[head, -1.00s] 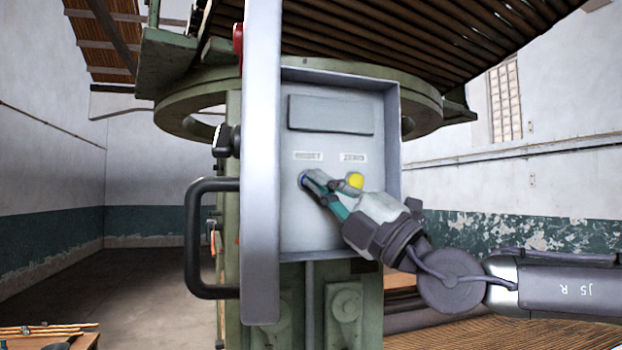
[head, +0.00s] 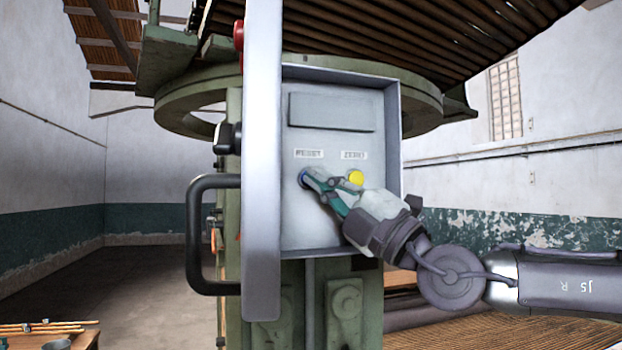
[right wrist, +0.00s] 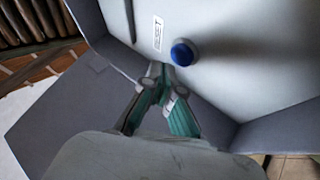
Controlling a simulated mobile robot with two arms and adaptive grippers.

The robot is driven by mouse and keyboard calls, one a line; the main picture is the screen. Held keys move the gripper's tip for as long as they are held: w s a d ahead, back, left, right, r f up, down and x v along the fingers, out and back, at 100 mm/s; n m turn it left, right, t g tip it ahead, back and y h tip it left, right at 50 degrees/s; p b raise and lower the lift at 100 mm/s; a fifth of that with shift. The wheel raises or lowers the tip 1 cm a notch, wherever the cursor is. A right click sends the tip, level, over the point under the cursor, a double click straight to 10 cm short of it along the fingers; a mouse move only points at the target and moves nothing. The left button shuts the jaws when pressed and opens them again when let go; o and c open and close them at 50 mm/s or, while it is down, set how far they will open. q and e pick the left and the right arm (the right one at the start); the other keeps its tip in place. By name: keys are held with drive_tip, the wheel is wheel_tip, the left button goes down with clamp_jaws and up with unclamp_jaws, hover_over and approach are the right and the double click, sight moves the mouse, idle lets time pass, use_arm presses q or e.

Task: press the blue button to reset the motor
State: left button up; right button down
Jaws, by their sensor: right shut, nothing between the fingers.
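The blue button (head: 303,176) is on a grey control panel (head: 310,225), under the RESET label (head: 308,153); my fingers partly cover it in the head view. In the right wrist view the blue button (right wrist: 183,53) shows whole, just beyond and a little right of my fingertips. My right gripper (head: 311,175) is shut and empty, its teal fingers pointing at the panel. It also shows in the right wrist view (right wrist: 161,70). I cannot tell whether the tips touch the button's edge. My left gripper is not in view.
A yellow button (head: 356,178) under the ZERO label sits right of the blue one, close to my fingers. The panel has a raised rim. A metal post (head: 262,200) and a black handle (head: 192,235) stand at its left.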

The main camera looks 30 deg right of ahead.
drive_tip(key=shift+w, duration=0.2)
drive_tip(key=shift+w+d, duration=0.15)
drive_tip(key=shift+w, duration=0.1)
drive_tip(key=shift+w+d, duration=0.1)
drive_tip(key=shift+w, duration=0.4)
idle(1.0)
drive_tip(key=shift+s, duration=0.1)
drive_tip(key=shift+s+a+b, duration=0.2)
drive_tip(key=shift+s+b, duration=0.2)
drive_tip(key=shift+s, duration=0.4)
drive_tip(key=s+b, duration=0.1)
drive_tip(key=s, duration=0.1)
drive_tip(key=s+a+b, duration=0.1)
drive_tip(key=s, duration=0.2)
drive_tip(key=shift+a, duration=0.1)
